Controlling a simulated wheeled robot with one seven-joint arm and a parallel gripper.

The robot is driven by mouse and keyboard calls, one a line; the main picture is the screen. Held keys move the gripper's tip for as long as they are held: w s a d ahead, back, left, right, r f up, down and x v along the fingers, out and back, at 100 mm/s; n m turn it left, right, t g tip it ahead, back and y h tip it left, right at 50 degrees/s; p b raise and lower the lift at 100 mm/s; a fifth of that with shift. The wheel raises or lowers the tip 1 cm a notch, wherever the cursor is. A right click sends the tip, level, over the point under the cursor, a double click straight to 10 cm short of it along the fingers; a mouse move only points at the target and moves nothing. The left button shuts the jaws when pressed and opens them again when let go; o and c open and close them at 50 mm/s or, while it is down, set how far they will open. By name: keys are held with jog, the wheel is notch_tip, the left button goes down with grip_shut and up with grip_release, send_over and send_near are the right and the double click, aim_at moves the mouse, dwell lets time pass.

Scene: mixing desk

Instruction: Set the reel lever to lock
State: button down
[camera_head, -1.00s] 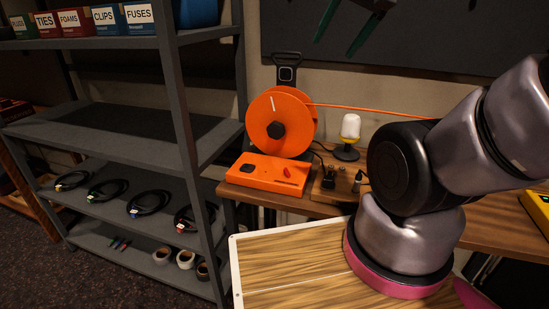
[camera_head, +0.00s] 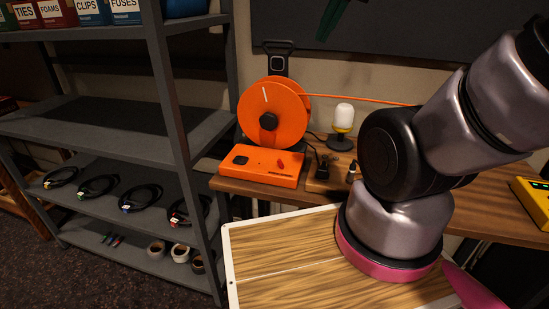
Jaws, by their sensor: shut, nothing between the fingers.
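An orange cable reel (camera_head: 285,106) stands at the back left of the desk, with a black hub, a white mark on its face and an orange cable running off to the right. In front of it is an orange box (camera_head: 256,179) with a black square piece on its left. A small red lever (camera_head: 281,163) is on the box's right part; its setting is too small to read.
A yellow-and-white lamp (camera_head: 343,121) and a dark block with plugs (camera_head: 325,174) stand right of the box. A grey shelf rack (camera_head: 180,145) is close on the left. A yellow case (camera_head: 533,198) sits at the right. My arm covers part of the desk (camera_head: 490,196).

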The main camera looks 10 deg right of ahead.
jog(key=w+a+f+n+g+h, duration=0.1)
jog(key=w+f+n+g+h, duration=0.2)
jog(key=w+f, duration=0.4)
jog(key=n+g, duration=0.4)
jog(key=n, duration=0.8)
send_over(274, 166)
jog(key=w+a, duration=0.1)
jog(key=a, duration=0.1)
notch_tip(274, 166, down, 21)
jog(key=shift+d+f, duration=0.1)
jog(key=f, duration=0.3)
jog(key=d+f, duration=0.1)
jog(key=f, duration=0.5)
jog(key=shift+s+d+f, duration=0.15)
jog(key=shift+s+f, duration=0.25)
jog(key=shift+d, duration=0.1)
